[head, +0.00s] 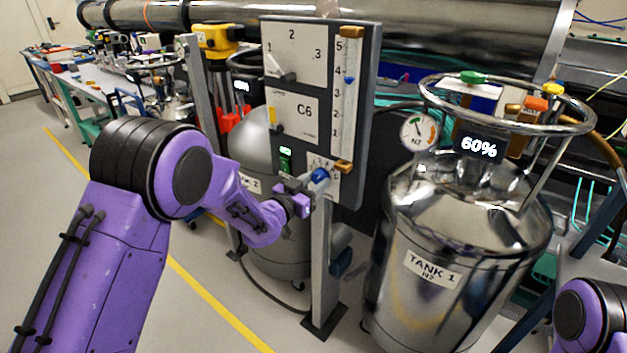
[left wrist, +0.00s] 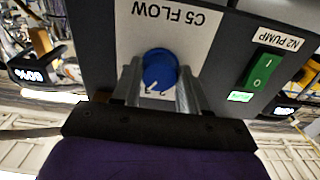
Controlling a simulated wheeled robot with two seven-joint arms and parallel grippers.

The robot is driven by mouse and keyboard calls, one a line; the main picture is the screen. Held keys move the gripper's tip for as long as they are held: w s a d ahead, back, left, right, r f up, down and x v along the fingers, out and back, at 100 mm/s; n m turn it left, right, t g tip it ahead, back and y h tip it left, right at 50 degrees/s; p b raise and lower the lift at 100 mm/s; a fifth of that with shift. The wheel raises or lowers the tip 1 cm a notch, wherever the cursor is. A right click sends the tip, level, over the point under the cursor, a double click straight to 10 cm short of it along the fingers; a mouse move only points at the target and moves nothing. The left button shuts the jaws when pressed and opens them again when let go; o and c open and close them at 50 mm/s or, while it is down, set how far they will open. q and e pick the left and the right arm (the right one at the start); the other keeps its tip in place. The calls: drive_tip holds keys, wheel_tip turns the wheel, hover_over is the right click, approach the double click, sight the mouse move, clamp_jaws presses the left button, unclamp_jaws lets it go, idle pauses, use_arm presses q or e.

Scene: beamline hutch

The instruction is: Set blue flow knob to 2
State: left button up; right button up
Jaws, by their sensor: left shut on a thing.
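The blue flow knob (head: 320,175) sits low on the grey panel, under a flow scale. The left gripper's fingers (left wrist: 159,88) also show in the left wrist view. My right gripper is out of view.
The panel (head: 365,100) also carries a 1-2-3 selector lever (head: 283,76), a C6 slider (head: 274,121), a green pump switch (head: 285,159) and a vertical scale with a blue float (head: 350,80). Tank 1 (head: 460,235) stands close on the right. Open floor lies left.

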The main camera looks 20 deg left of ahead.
use_arm(q)
drive_tip(key=n+p, duration=0.1)
drive_tip(key=n, duration=0.3)
drive_tip(key=shift+n+p, duration=0.85)
drive_tip(key=shift+n, duration=1.65)
drive_tip(key=o, duration=1.1)
drive_tip(key=shift+c, duration=0.2)
drive_tip(key=b+v, duration=0.2)
drive_tip(key=v, duration=0.8)
drive_tip(key=shift+s, duration=0.3)
